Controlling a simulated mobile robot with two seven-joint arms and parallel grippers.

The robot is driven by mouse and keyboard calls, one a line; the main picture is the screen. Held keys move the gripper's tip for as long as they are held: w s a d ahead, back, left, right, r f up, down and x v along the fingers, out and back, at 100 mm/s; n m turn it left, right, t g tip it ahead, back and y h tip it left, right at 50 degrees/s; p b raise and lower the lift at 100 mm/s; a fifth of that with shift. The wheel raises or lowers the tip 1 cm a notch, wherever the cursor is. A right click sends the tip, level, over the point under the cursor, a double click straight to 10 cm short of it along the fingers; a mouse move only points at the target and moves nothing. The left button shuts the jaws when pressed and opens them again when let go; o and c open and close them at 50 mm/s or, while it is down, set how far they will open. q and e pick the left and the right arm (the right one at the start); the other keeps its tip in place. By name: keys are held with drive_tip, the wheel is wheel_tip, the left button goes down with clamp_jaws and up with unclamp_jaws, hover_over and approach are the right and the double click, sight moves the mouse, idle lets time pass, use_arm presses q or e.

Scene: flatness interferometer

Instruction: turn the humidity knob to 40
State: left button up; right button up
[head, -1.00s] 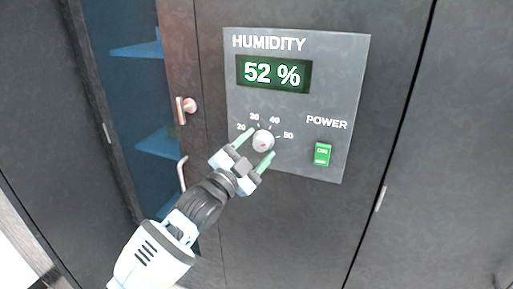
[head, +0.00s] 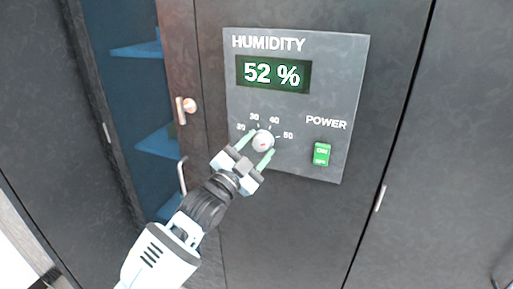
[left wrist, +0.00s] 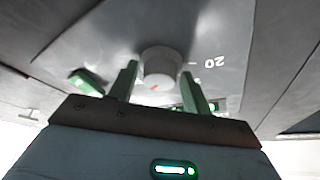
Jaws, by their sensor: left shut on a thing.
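The humidity knob (head: 263,139) is a round pale knob with a small red mark, below an arc of numbers 20, 30, 40 and 50 on a grey panel (head: 290,105). The display (head: 273,74) reads 52 %. My left gripper (head: 262,142) comes from the lower left and has its green fingers shut on the knob, one on each side. In the left wrist view the knob (left wrist: 160,66) sits between the two fingers, its red mark towards the gripper. The mark's exact direction on the scale is hard to read. My right gripper is not in view.
A green power switch (head: 321,154) marked ON is right of the knob. Blue shelves (head: 137,50) show at the left. The space right of the panel is clear.

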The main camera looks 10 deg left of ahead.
use_arm(q)
drive_tip(key=n+t+y, duration=0.1)
drive_tip(key=n, duration=0.1)
drive_tip(key=n+y, duration=0.1)
drive_tip(key=n, duration=0.2)
drive_tip(key=shift+d+n+t+p, duration=0.15)
drive_tip(key=shift+n+t+p, duration=0.15)
drive_tip(key=shift+t+p, duration=0.1)
drive_tip(key=n+y, duration=0.1)
drive_tip(key=n, duration=0.2)
drive_tip(key=shift+t, duration=0.4)
drive_tip(key=shift+f+n+t+y+p, duration=0.1)
drive_tip(key=shift+n+t+y+p, duration=0.25)
drive_tip(key=shift+n+y, duration=0.7)
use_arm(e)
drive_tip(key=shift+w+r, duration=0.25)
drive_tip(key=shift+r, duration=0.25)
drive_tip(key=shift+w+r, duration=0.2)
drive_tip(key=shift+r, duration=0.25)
use_arm(q)
drive_tip(key=shift+n, duration=0.35)
drive_tip(key=o, duration=0.7)
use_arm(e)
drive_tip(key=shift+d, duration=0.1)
